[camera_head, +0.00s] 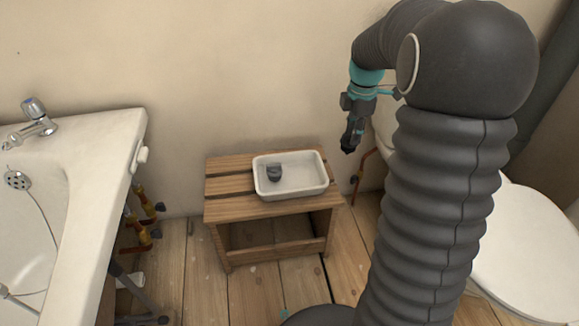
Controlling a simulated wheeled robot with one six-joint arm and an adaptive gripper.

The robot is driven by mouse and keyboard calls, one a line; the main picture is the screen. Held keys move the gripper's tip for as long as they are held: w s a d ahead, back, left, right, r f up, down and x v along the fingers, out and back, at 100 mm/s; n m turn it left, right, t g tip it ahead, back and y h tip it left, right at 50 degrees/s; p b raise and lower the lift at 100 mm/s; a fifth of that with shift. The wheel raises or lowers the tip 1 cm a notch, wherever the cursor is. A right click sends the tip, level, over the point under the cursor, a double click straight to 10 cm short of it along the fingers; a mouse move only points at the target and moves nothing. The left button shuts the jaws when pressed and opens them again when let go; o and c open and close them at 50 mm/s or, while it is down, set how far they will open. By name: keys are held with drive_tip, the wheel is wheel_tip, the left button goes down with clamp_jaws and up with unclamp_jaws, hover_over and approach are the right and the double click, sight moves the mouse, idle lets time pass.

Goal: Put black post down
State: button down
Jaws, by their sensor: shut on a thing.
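My gripper (351,138) hangs pointing down in front of the wall, to the right of the small wooden stand and higher than it. It is shut on a small black piece (347,150) at its tips, which looks like the black post. The fingers hide most of the post, and its full shape is too small to make out. The post is apart from the stand and from the white tray.
A white tray (315,189) holding a dark grey item (274,173) sits on the slatted wooden stand (226,209). A bathtub (95,165) with a tap (33,122) is at left. A white toilet (530,248) stands at right. Copper pipes run beside the stand.

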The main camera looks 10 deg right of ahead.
drive_tip(key=shift+w+a+f+b, duration=0.45)
drive_tip(key=shift+w+a+f, duration=0.1)
drive_tip(key=shift+a+f, duration=1.3)
drive_tip(key=shift+w+a+f+b, duration=0.4)
drive_tip(key=shift+w+a+f, duration=0.2)
drive_tip(key=shift+a+f, duration=1.25)
drive_tip(key=shift+w+a+f+b, duration=0.45)
drive_tip(key=shift+w+a+f, duration=0.1)
drive_tip(key=shift+a+f, duration=1.3)
drive_tip(key=shift+r, duration=0.15)
drive_tip(key=c, duration=0.9)
unclamp_jaws()
